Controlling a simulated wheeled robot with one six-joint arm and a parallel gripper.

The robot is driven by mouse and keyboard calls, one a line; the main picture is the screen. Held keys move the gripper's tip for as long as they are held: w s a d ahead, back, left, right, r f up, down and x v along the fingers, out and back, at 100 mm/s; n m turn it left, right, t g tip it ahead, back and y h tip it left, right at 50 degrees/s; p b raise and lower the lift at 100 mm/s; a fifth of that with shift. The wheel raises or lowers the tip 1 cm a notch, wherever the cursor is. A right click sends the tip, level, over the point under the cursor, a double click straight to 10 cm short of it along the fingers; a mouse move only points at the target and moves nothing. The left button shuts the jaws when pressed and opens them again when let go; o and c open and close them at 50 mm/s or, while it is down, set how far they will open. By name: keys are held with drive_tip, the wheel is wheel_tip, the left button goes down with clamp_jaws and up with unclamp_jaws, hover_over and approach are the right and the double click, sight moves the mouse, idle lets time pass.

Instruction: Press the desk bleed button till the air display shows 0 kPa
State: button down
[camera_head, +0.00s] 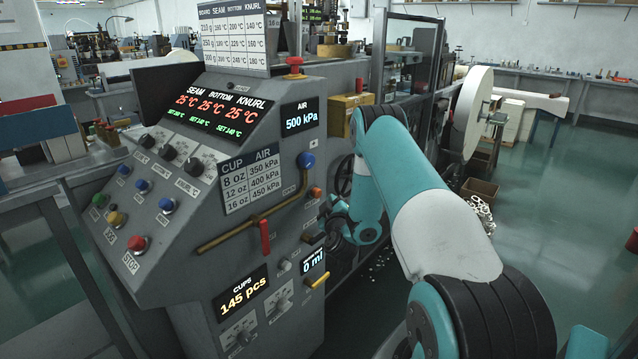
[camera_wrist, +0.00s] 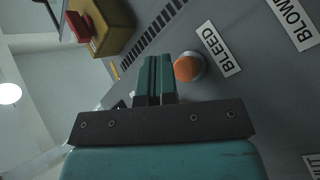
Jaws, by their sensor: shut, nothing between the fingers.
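The air display (camera_head: 299,118) on the right part of the desk front reads 500 kPa. The orange bleed button (camera_head: 316,192) sits below the blue knob on the desk's right side. In the wrist view the orange bleed button (camera_wrist: 187,68) stands beside its BLEED label, just right of my fingertips. My gripper (camera_wrist: 157,60) is shut and empty, its fingers pointing toward the panel. I cannot tell whether the fingers touch the button; its orange face is in clear view. In the head view my gripper is small and partly hidden near the desk's right side.
A brown pipe with a red-handled valve (camera_head: 265,237) runs across the desk front. A blue knob (camera_head: 306,160) is above the button. A yellow box with a red button (camera_wrist: 100,25) juts out at upper left in the wrist view. A BLOW label (camera_wrist: 292,22) is at upper right.

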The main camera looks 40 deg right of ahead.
drive_tip(key=shift+w+a+p, duration=0.1)
drive_tip(key=shift+w+p, duration=0.4)
drive_tip(key=shift+p, duration=0.3)
drive_tip(key=shift+w, duration=0.1)
idle(1.5)
drive_tip(key=shift+w+r+p, duration=0.1)
drive_tip(key=shift+w+p, duration=0.15)
drive_tip(key=shift+p, duration=0.65)
drive_tip(key=shift+w+a+f, duration=0.1)
drive_tip(key=shift+w+f, duration=0.1)
drive_tip(key=shift+w, duration=0.4)
drive_tip(key=shift+s+r, duration=0.1)
idle(0.3)
drive_tip(key=shift+s, duration=0.8)
